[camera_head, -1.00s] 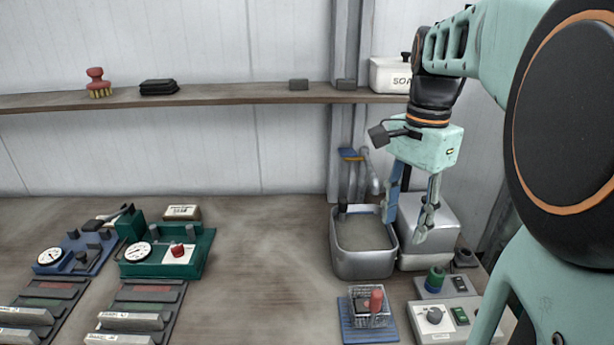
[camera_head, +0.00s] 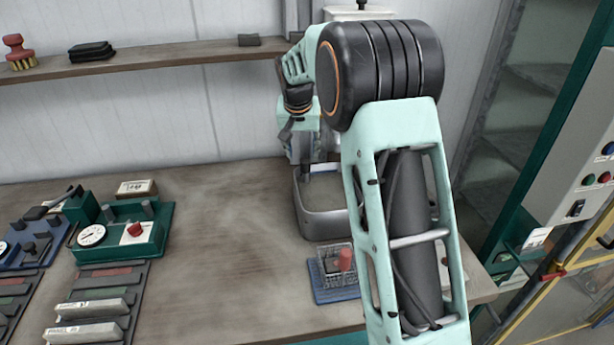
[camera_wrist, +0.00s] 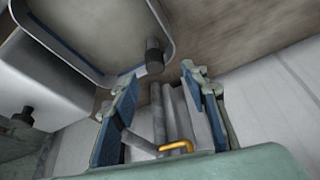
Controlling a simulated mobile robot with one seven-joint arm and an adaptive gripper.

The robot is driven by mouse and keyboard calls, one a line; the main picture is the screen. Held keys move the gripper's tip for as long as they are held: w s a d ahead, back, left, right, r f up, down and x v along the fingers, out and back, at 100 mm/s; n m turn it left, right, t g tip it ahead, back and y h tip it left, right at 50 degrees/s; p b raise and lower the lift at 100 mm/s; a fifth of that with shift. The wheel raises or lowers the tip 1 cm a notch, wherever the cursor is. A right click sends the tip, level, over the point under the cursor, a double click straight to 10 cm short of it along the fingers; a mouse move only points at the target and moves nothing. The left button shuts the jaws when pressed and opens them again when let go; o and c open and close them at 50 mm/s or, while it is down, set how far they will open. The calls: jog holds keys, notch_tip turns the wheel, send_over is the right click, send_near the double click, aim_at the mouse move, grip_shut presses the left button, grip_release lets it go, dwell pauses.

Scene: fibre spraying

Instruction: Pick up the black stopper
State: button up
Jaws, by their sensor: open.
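My gripper (camera_wrist: 160,78) is open and empty in the wrist view, its two blue-padded fingers spread apart. A short black cylinder (camera_wrist: 154,55) shows just beyond and between the fingertips, at the rim of the metal basin (camera_wrist: 163,20); I cannot tell whether it is the black stopper or a spout end. Another dark knob (camera_wrist: 22,117) is at the left by a pale box. In the head view my gripper (camera_head: 308,155) hangs over the back of the basin (camera_head: 325,224), partly hidden by my arm.
Grey pipes (camera_wrist: 160,115) and an orange-yellow handle (camera_wrist: 176,146) lie between the fingers in the wrist view. A wire basket (camera_head: 333,263) with a red-topped item stands before the basin. A shelf (camera_head: 150,66) runs along the wall. The table's middle is clear.

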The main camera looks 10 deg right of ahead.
aim_at(306, 162)
jog(key=shift+d+p+x, duration=0.2)
jog(key=shift+p+x, duration=0.15)
jog(key=shift+x, duration=1.35)
jog(key=shift+d+p+x, duration=0.15)
jog(key=shift+p+x, duration=0.15)
jog(key=shift+x, duration=1.4)
grip_shut()
